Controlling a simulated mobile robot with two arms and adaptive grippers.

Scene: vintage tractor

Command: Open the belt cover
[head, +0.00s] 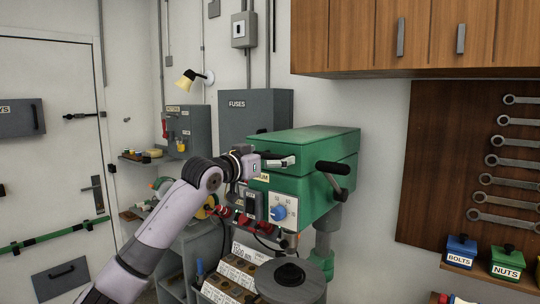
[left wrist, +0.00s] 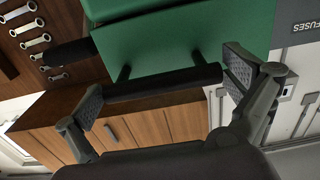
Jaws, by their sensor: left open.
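The belt cover (head: 310,138) is the green upper lid of a green drill-press-like machine (head: 318,195), and it appears closed in the head view. In the left wrist view the green cover (left wrist: 185,35) fills the top middle, and a black bar handle (left wrist: 165,83) stands off it on two posts. My left gripper (head: 284,161) is at the front of the cover. In the left wrist view its open fingers (left wrist: 165,90) are spread toward the two ends of the handle, with the bar between them. The gripper hides the handle in the head view. My right gripper is not in view.
A black-knobbed lever (head: 333,168) sticks out at the machine's right side. A control panel with a blue knob (head: 279,212) is below the gripper. A grey fuse box (head: 256,112) is behind, and wooden cabinets (head: 430,35) hang at upper right.

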